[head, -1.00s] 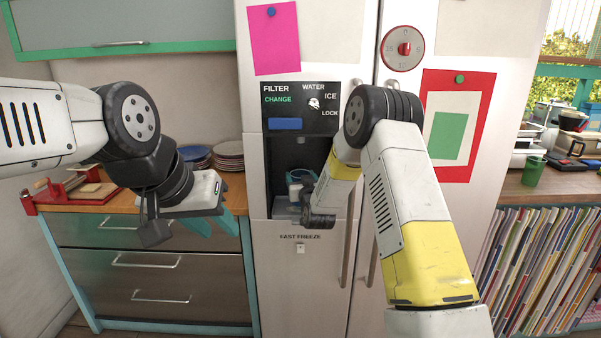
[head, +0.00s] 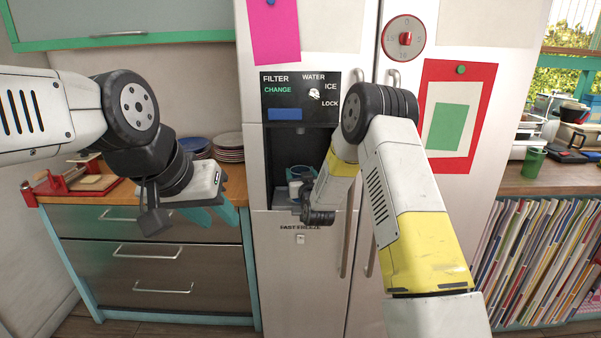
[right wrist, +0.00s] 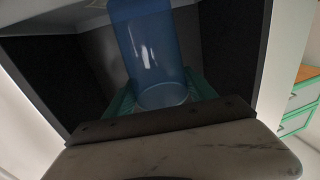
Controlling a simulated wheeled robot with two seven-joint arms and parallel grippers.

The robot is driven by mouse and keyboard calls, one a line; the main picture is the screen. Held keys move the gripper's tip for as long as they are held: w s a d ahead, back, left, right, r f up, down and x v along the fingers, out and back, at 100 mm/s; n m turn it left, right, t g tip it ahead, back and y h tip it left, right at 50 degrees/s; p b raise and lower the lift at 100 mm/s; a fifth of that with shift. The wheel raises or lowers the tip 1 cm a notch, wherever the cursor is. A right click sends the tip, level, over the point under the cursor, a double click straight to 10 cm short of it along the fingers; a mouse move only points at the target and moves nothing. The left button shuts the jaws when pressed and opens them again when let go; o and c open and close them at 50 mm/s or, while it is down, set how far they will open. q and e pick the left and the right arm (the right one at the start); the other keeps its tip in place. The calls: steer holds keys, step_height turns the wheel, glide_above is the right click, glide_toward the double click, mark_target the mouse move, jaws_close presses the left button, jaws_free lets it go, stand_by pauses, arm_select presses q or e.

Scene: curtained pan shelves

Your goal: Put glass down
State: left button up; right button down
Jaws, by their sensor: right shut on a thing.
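A blue, see-through glass (right wrist: 152,60) fills the middle of the right wrist view, inside the dispenser recess of the fridge. My right gripper (right wrist: 160,98) is shut on it, with a teal finger on each side of the glass. In the head view the glass (head: 300,174) is small and partly hidden by my right wrist. My right gripper's fingers are mostly hidden there. I cannot tell whether the glass touches the recess floor. My left gripper (head: 213,217) is over the counter front at the left, its teal fingers pointing down; its opening is unclear.
The fridge dispenser recess (head: 283,150) has dark side walls close around the glass. A green cup (head: 533,167) stands on the right counter. Fridge handles are beside my right arm.

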steer(key=shift+f, duration=0.2)
stand_by(0.5)
steer(key=shift+c, duration=1.1)
jaws_free()
steer(key=shift+s+f, duration=0.1)
steer(key=shift+s, duration=0.05)
steer(key=s, duration=0.2)
steer(key=s+d, duration=0.1)
steer(key=s, duration=0.4)
steer(key=shift+s+d, duration=0.2)
steer(key=shift+d, duration=0.05)
jaws_close()
